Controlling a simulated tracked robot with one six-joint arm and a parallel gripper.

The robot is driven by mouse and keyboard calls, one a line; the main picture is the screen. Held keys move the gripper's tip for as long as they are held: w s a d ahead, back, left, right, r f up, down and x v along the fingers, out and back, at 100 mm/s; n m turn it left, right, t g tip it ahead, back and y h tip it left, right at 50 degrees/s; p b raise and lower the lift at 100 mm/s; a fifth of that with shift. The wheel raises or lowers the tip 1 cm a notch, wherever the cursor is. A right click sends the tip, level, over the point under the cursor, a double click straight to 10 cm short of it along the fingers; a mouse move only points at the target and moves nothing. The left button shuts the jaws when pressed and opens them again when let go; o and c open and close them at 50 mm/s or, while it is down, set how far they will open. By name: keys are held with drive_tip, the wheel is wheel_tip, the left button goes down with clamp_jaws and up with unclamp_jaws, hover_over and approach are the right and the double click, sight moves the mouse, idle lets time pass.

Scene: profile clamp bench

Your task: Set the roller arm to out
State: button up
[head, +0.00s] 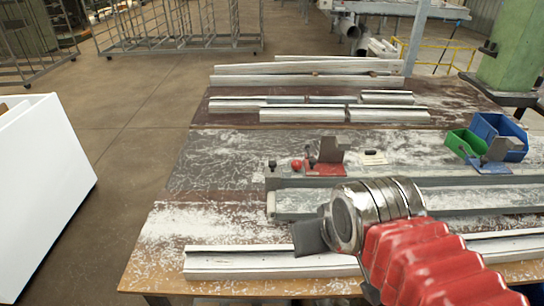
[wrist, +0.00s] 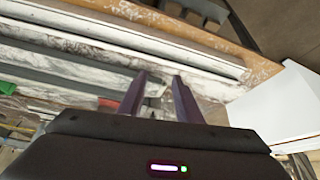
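A small clamp fixture with a red base (head: 325,169) and an upright grey bracket (head: 331,149) stands mid-bench in the head view. A red knob (head: 297,165) and a dark knob (head: 272,165) sit at its left. I cannot tell which part is the roller arm or how it is set. My gripper (head: 308,237) is in front of the fixture, nearer the front edge, apart from it. In the wrist view my gripper (wrist: 160,80) has its two fingers apart with nothing clearly held. A bit of red beside the left finger may be the fixture, mostly hidden.
Long metal profiles (head: 270,265) lie along the bench front, with more (head: 345,116) at the back. Green (head: 465,143) and blue (head: 500,137) bins stand at right. A white box (head: 45,175) stands left of the bench. The dusty bench top (head: 215,165) left of the fixture is free.

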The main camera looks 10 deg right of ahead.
drive_tip(key=shift+o, duration=0.2)
drive_tip(key=shift+o, duration=0.9)
drive_tip(key=shift+r, duration=0.1)
drive_tip(key=w+r+n+g, duration=0.1)
drive_tip(key=w+r+n, duration=0.1)
drive_tip(key=w+r, duration=0.5)
drive_tip(key=w+r+n+g, duration=0.1)
drive_tip(key=w+r+g, duration=0.15)
drive_tip(key=w, duration=0.85)
drive_tip(key=w+f+n+g, duration=0.1)
drive_tip(key=w+f+n, duration=0.1)
drive_tip(key=w, duration=0.7)
drive_tip(key=w+f+n+g, duration=0.1)
drive_tip(key=w+f, duration=0.1)
drive_tip(key=w, duration=0.8)
drive_tip(key=shift+a+n, duration=0.4)
drive_tip(key=shift+a, duration=0.05)
